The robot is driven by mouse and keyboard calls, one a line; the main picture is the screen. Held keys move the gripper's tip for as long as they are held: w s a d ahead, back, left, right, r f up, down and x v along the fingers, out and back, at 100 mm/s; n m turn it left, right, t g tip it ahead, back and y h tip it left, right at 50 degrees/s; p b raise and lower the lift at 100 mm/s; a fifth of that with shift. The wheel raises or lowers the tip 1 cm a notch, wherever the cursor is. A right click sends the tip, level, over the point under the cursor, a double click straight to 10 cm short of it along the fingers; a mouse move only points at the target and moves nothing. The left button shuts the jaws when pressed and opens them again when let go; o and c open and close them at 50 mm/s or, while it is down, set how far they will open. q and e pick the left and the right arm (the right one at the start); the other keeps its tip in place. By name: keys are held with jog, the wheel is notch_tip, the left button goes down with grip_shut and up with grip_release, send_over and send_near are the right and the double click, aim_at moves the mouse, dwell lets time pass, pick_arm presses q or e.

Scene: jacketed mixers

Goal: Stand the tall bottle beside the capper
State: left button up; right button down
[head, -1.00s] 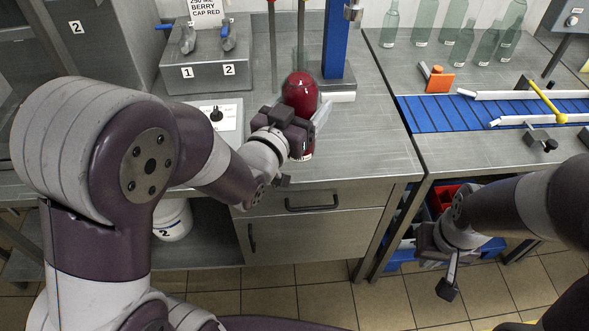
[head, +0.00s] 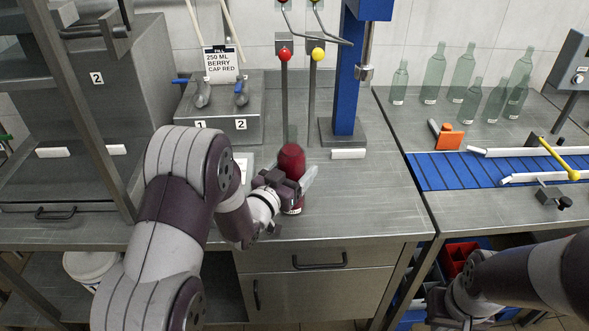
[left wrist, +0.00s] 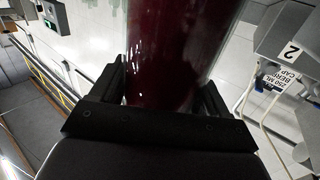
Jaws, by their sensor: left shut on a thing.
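The tall bottle (head: 291,160) is dark red and stands upright in my left gripper (head: 287,186), over the front part of the steel bench. My left gripper is shut on its body; the bottle also fills the top of the left wrist view (left wrist: 175,50) between the two fingers. Whether its base touches the bench is hard to tell. The capper appears to be the blue column (head: 348,80) on a grey foot, behind and to the right of the bottle, with a gap between. My right gripper (head: 452,308) is low at the bottom right, partly cut off, its jaws unclear.
A white block (head: 348,154) lies before the column's foot. A blue conveyor (head: 455,171) and several empty green bottles (head: 434,75) are right.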

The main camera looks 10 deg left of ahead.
pick_arm(q)
jog(key=shift+r, duration=0.15)
jog(key=o, duration=1.9)
jog(key=shift+f, duration=0.25)
jog(key=shift+c, duration=0.2)
jog(key=shift+s+r, duration=0.15)
jog(key=shift+s, duration=0.05)
jog(key=v, duration=1.1)
jog(key=shift+s+b, duration=0.35)
jog(key=shift+b, duration=0.1)
jog(key=shift+a, duration=0.1)
